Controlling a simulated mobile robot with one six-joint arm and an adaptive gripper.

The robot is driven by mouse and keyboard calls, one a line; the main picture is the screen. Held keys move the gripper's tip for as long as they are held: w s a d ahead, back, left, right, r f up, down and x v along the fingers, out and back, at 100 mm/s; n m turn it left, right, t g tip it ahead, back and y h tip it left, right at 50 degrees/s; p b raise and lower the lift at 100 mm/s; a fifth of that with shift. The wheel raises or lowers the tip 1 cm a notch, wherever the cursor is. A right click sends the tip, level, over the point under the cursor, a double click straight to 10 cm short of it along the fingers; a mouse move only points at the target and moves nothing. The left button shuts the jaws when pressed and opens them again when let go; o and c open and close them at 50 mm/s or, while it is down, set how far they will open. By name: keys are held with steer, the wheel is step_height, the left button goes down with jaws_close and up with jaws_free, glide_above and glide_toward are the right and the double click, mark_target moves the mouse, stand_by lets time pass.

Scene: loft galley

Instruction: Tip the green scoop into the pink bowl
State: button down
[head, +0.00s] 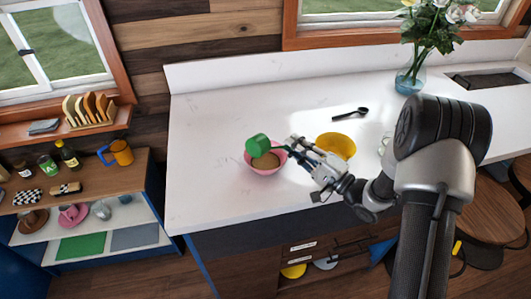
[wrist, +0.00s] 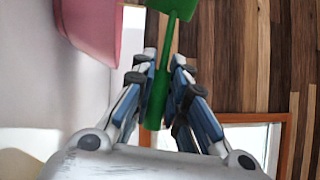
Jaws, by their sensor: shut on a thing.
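The green scoop (head: 257,145) is held by its handle in my gripper (head: 289,150). In the head view its cup is over the left part of the pink bowl (head: 266,170) and looks tilted. Brown contents show in the bowl. In the wrist view the scoop's green handle (wrist: 161,85) lies between the two fingers of my gripper (wrist: 163,75), which are shut on it. The scoop's cup is cut off at the top edge there. The pink bowl's side (wrist: 92,28) shows at upper left. I cannot see inside the scoop.
A yellow bowl (head: 336,146) stands right of the pink bowl, partly behind my arm. A black spoon (head: 350,114) lies behind it. A flower vase (head: 409,80) stands at the back right. The counter left of the pink bowl (head: 205,160) is clear.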

steer(key=shift+r+m+p, duration=0.25)
steer(key=shift+m+p, duration=0.45)
steer(key=shift+p, duration=0.15)
steer(key=shift+w+d+f+m+p, duration=0.1)
steer(key=shift+f+m+p, duration=0.5)
steer(key=shift+m, duration=0.4)
stand_by(0.5)
